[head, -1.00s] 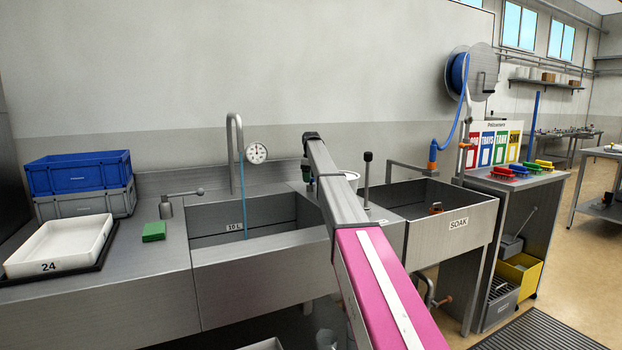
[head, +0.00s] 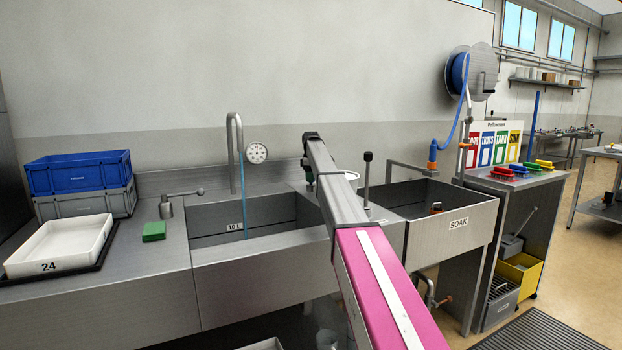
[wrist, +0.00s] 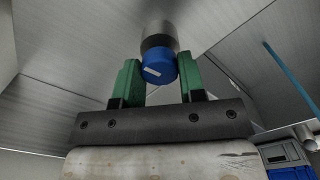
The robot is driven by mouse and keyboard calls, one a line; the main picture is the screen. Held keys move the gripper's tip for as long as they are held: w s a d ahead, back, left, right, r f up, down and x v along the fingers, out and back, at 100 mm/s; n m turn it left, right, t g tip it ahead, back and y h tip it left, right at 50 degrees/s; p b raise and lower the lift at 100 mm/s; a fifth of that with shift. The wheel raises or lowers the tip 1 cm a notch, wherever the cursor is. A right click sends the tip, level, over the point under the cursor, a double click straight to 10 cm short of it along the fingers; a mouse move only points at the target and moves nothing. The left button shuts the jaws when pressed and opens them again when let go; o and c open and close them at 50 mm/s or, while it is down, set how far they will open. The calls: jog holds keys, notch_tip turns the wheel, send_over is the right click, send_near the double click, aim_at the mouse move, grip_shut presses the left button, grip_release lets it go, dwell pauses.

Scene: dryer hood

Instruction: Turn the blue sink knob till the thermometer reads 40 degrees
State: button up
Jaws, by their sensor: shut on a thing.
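The blue sink knob (wrist: 158,68) is in the wrist view, with a pale mark on its face and a grey metal stem behind it. The green fingers of my gripper (wrist: 158,80) are shut on it, one on each side. In the head view my arm hides the knob, and only a bit of my gripper (head: 307,170) shows beyond the arm. The thermometer (head: 256,153) is a round white dial beside the tap; its reading is too small to tell. A thin blue stream of water (head: 242,185) falls from the tap (head: 232,150) into the left basin.
A lever (head: 180,198), a green sponge (head: 154,231) and a white tray (head: 62,245) are on the left counter. The soak basin (head: 455,225) is at the right, with an upright black-knobbed rod (head: 367,180) beside my arm.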

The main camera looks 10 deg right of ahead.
jog(key=shift+n, duration=0.3)
jog(key=o, duration=0.9)
jog(key=shift+o, duration=0.2)
jog(key=shift+r, duration=0.1)
notch_tip(320, 180, up, 11)
